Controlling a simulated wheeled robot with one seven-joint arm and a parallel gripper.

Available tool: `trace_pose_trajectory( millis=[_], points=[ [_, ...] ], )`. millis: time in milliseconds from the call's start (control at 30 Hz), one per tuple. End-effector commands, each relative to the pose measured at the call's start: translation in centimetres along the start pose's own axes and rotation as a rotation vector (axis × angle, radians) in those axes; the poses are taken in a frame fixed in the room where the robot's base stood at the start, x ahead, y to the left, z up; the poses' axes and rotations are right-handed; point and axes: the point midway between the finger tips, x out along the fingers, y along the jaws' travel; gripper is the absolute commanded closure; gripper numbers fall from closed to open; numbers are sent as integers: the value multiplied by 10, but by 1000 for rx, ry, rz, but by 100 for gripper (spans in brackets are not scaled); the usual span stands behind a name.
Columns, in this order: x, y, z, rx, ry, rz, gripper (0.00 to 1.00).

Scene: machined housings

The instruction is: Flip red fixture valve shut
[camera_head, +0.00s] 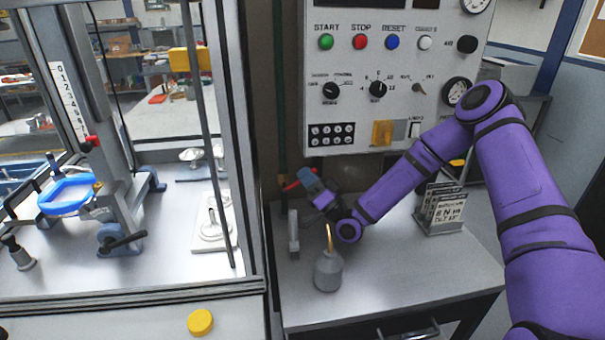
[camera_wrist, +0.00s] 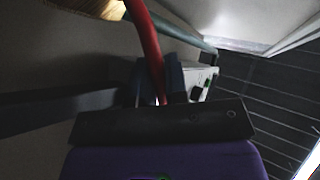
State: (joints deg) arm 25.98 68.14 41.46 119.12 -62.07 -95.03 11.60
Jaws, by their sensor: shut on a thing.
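The red valve handle (camera_head: 291,186) shows beside the green vertical pipe, left of the control panel. Its end and the valve body are partly hidden by my gripper. My gripper (camera_head: 310,181) is at the handle, with the purple arm reaching in from the right. In the wrist view the red handle (camera_wrist: 143,35) runs as a long bar down between the fingers of my gripper (camera_wrist: 161,85), which is shut on it. The wrist view is dark, and the valve body is not clear there.
The control panel (camera_head: 390,125) hangs just above my forearm. Below stands a grey bench (camera_head: 400,280) with an oil can (camera_head: 327,270), a grey upright block (camera_head: 293,233) and a card holder (camera_head: 441,222). A framed enclosure (camera_head: 245,170) is close on the left.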

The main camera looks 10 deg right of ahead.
Motion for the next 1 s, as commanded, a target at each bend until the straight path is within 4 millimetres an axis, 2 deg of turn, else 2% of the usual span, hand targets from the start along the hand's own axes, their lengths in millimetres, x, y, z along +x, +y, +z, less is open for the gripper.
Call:
trace_pose_trajectory(
  millis=[300,800,833,933,1000],
  points=[
    [-8,5,2,63,91,-4,100],
    [-9,6,2,72,105,-4,100],
    [-9,6,2,72,105,-4,84],
    [-9,6,2,72,106,-5,61],
    [-9,6,2,72,106,-5,61]
  ],
)
